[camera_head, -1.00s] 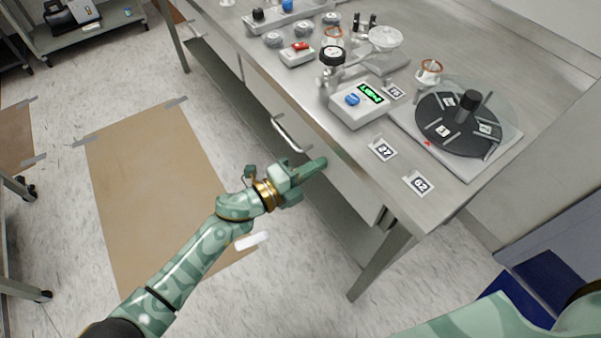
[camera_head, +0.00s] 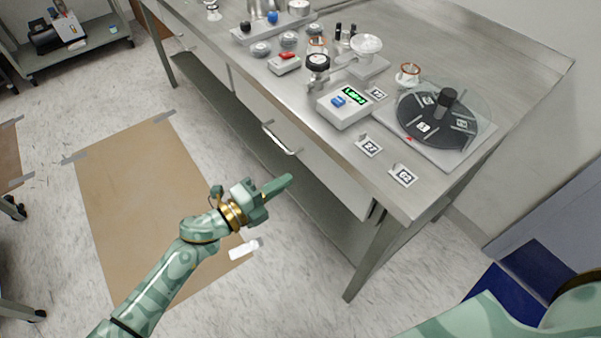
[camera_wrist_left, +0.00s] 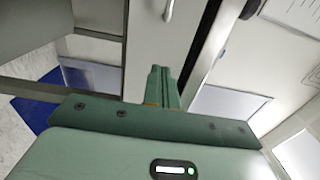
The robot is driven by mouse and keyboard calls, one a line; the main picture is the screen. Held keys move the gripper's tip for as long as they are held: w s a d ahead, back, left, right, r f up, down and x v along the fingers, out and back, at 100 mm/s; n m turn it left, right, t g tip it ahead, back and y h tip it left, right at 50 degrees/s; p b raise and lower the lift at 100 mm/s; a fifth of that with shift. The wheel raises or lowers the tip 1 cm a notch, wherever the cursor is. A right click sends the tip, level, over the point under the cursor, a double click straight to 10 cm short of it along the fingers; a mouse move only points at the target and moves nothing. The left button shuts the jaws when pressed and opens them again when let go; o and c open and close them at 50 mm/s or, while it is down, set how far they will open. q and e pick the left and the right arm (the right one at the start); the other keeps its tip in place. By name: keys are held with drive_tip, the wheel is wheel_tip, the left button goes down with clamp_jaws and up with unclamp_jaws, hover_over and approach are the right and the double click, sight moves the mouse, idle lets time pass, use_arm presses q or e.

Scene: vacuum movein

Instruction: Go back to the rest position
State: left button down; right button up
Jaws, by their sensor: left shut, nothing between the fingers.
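My left gripper (camera_head: 277,186) is green with a gold ring at the wrist. It is shut and empty, over the floor in front of the steel bench (camera_head: 480,62). Its fingertips are apart from the bench front and point to the right, below the drawer handle (camera_head: 281,140). In the left wrist view my shut fingers (camera_wrist_left: 160,86) stand together, with a bench front and a handle (camera_wrist_left: 168,10) beyond them. My right gripper is not in view; only a green part of my body shows at the bottom right.
The bench bears a black round rotor (camera_head: 436,122), a grey box with a green display (camera_head: 345,105) and number cards (camera_head: 403,175). A bench leg (camera_head: 372,260) stands to the right of my gripper. A brown floor mat (camera_head: 135,200) and a cart (camera_head: 75,52) are at the left.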

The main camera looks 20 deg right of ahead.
use_arm(q)
drive_tip(key=p+v, duration=0.1)
drive_tip(key=v, duration=0.5)
drive_tip(key=w+a+f+n+t+y+p, duration=0.1)
drive_tip(key=w+a+f+n+t+y, duration=0.65)
drive_tip(key=a+n, duration=0.4)
drive_tip(key=s+a+f+n+g+y+p, duration=0.25)
drive_tip(key=s+a+f+n+y, duration=0.4)
drive_tip(key=f, duration=0.65)
drive_tip(key=s+a+f+n+g+y+p, duration=0.1)
drive_tip(key=s+a+f+n+g, duration=0.25)
drive_tip(key=s, duration=0.75)
drive_tip(key=s+a+f+n+g+y+p, duration=0.1)
drive_tip(key=s+a+f+n+g, duration=0.25)
drive_tip(key=s, duration=0.85)
drive_tip(key=s+a+f+n+g+y+p, duration=0.1)
drive_tip(key=s+a+f+n, duration=0.3)
drive_tip(key=s, duration=0.7)
drive_tip(key=s+g+p, duration=0.1)
drive_tip(key=s+g, duration=0.1)
drive_tip(key=s, duration=1.4)
drive_tip(key=shift+s+g+p, duration=0.25)
drive_tip(key=shift+g+p, duration=0.05)
drive_tip(key=shift+p, duration=0.05)
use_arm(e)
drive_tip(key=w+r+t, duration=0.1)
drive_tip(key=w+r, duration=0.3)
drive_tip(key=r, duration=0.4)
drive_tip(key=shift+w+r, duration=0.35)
